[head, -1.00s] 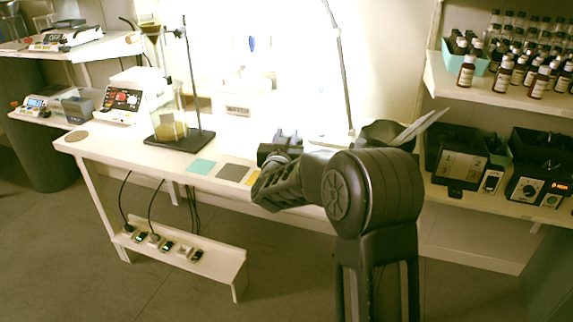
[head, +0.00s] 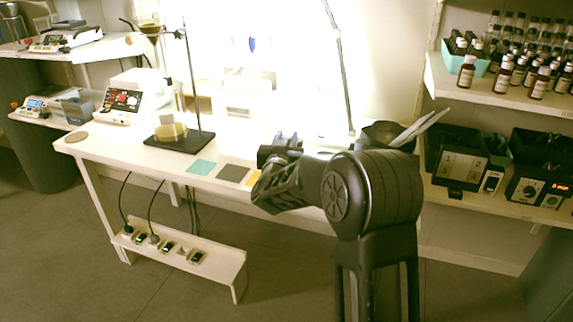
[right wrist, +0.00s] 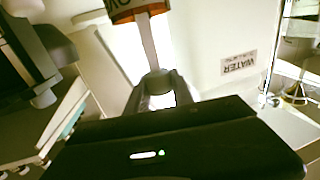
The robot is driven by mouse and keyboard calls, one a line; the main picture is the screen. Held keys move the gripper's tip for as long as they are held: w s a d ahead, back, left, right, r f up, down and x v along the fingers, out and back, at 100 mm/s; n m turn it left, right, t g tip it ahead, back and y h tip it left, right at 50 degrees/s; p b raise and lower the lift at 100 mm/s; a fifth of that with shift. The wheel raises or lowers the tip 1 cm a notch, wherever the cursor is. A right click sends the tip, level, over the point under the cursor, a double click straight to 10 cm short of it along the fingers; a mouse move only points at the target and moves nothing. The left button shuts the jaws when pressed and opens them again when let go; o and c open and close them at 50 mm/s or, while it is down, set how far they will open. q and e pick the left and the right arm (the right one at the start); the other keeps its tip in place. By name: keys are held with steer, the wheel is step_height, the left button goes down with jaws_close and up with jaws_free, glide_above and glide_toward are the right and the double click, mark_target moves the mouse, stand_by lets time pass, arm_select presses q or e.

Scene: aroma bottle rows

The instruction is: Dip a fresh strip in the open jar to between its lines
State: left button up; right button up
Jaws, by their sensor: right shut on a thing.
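My right gripper (right wrist: 158,88) is shut on a pale, narrow strip (right wrist: 148,42) in the right wrist view. In the head view my right gripper (head: 278,150) is over the bench, with the jar and strip hidden by my arm or too small to tell. My left gripper is not in view.
On the white bench (head: 130,155) stand a lamp pole (head: 346,75), a stand with glassware (head: 172,132) and a dark bowl (head: 385,133). Teal (head: 201,167) and dark (head: 233,173) squares lie near the front edge. Amber bottles (head: 502,77) fill the right shelf.

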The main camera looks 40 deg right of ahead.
stand_by(0.4)
steer(key=shift+r+p, duration=2.45)
steer(key=shift+r, duration=0.5)
